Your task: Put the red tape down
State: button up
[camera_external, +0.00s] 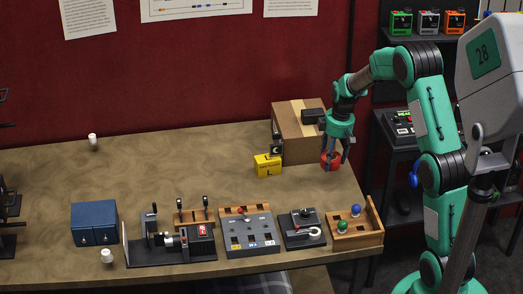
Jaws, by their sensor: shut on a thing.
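The red tape (326,160) is a small red roll at the right end of the table, in front of a cardboard box. My gripper (333,155) points down and is shut on the red tape. The tape is low, close to the brown table top (200,165); I cannot tell whether it touches the surface. The fingers partly hide the roll.
The cardboard box (288,123) stands just behind, and a yellow block (267,166) is left of the tape. In front are a grey button panel (248,232), a wooden tray (366,239) with green and blue balls, and a blue box (95,222). The table's middle left is clear.

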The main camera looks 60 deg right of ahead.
send_over(326, 186)
jog(key=shift+s+d+f+b, duration=0.1)
jog(key=shift+f+b, duration=0.1)
jog(key=shift+f, duration=1.35)
jog(key=shift+s+f+b, duration=0.1)
jog(key=shift+f+b, duration=0.1)
jog(key=shift+f, duration=1.35)
jog(key=shift+f, duration=1.9)
jog(key=shift+f+b, duration=0.1)
jog(key=shift+b, duration=0.2)
jog(key=o, duration=1.2)
